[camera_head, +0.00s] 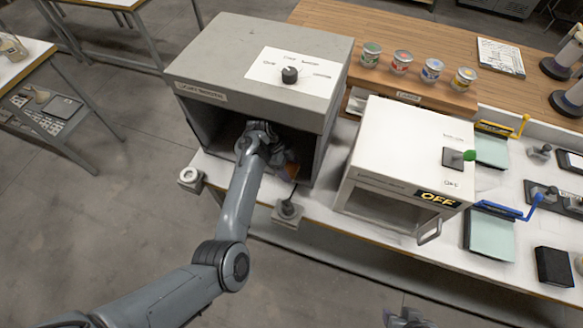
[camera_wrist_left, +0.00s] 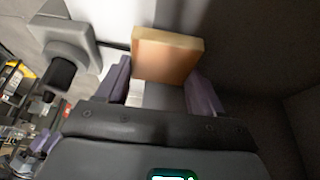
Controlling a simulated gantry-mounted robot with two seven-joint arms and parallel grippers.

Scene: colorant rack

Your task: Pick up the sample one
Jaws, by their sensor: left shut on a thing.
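The sample is a small tan-orange block (camera_wrist_left: 165,62) with a pale edge. In the wrist view it sits between the two purple fingers of my left gripper (camera_wrist_left: 160,88), which is shut on it. In the head view my left arm reaches into the open front of the grey light booth (camera_head: 262,62). My left gripper (camera_head: 280,160) is in the booth opening, mostly in shadow, with a bit of the orange sample (camera_head: 291,170) showing beside it. A dark grey piece at the bottom edge looks like part of my right gripper (camera_head: 408,318); its fingers cannot be made out.
A white box (camera_head: 410,150) marked OFF stands right of the booth. Several paint cans (camera_head: 401,62) stand on a wooden rack behind. The booth walls and roof closely surround my left gripper.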

